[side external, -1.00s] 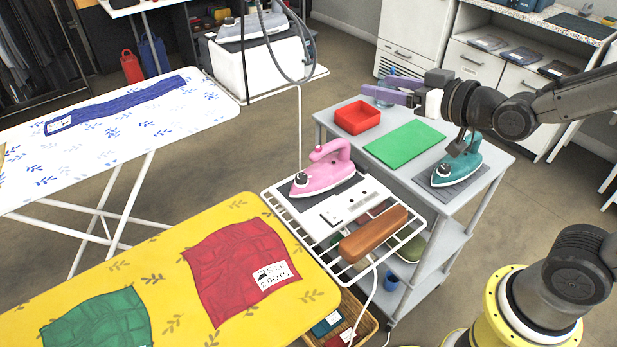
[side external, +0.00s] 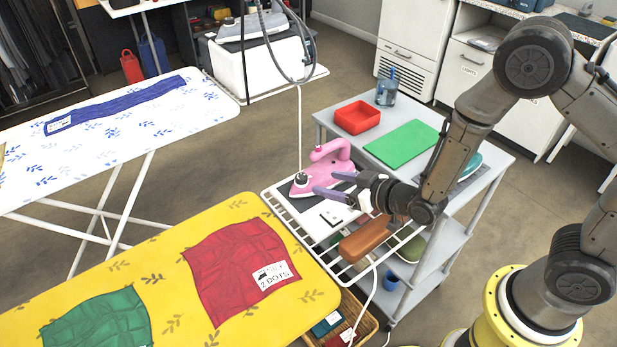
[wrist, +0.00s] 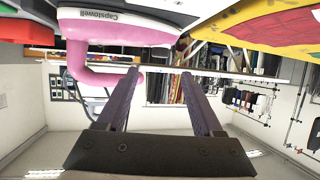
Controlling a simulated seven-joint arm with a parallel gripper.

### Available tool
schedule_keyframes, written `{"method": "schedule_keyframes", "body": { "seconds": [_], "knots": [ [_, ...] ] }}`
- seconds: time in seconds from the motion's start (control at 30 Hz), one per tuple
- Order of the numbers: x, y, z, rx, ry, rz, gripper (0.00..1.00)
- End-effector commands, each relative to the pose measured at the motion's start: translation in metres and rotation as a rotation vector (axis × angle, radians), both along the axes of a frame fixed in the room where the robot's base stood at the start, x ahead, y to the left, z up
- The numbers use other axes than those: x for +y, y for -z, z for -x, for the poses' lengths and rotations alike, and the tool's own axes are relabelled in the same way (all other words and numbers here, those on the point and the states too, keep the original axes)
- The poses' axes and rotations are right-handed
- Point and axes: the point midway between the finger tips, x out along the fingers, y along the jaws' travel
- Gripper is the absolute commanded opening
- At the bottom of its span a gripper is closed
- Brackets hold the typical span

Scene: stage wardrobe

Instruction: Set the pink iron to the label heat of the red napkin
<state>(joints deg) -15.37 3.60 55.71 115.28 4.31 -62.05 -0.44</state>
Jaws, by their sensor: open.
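The pink iron (side external: 336,157) stands on the wire rack, with a dark round dial (side external: 301,179) at its front. The red napkin (side external: 235,262) lies on the yellow ironing board. Its white label (side external: 275,275) shows an iron symbol and "2 DOTS"; the smaller word is hard to read. My gripper (side external: 325,184) is open and empty, its purple fingers pointing left beside the iron's front, near the dial. In the wrist view, the gripper (wrist: 158,75) is open below the pink iron (wrist: 115,30); that picture appears upside down. The dial's setting is too small to read.
A brown block (side external: 366,238) and a white switch panel (side external: 333,213) are close to my gripper. A teal iron (side external: 473,163) is partly hidden behind my arm. The grey cart holds a red tray (side external: 357,118), green mat (side external: 402,146) and blue bottle (side external: 387,90). A green cloth (side external: 100,322) lies nearby.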

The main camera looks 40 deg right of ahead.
Motion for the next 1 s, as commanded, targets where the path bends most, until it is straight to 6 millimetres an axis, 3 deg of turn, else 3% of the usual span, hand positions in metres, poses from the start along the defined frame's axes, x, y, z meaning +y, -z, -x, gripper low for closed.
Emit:
{"method": "schedule_keyframes", "body": {
  "seconds": [0.2,0.4,0.87,1.0],
  "knots": [
    [0.007,0.016,-0.037,0.0,0.0,0.0,0.68],
    [0.012,0.025,-0.06,0.0,0.0,0.0,0.68],
    [0.014,0.029,-0.071,-0.001,0.0,0.0,0.68],
    [0.014,0.029,-0.07,-0.001,0.0,0.0,0.45]
  ]
}}
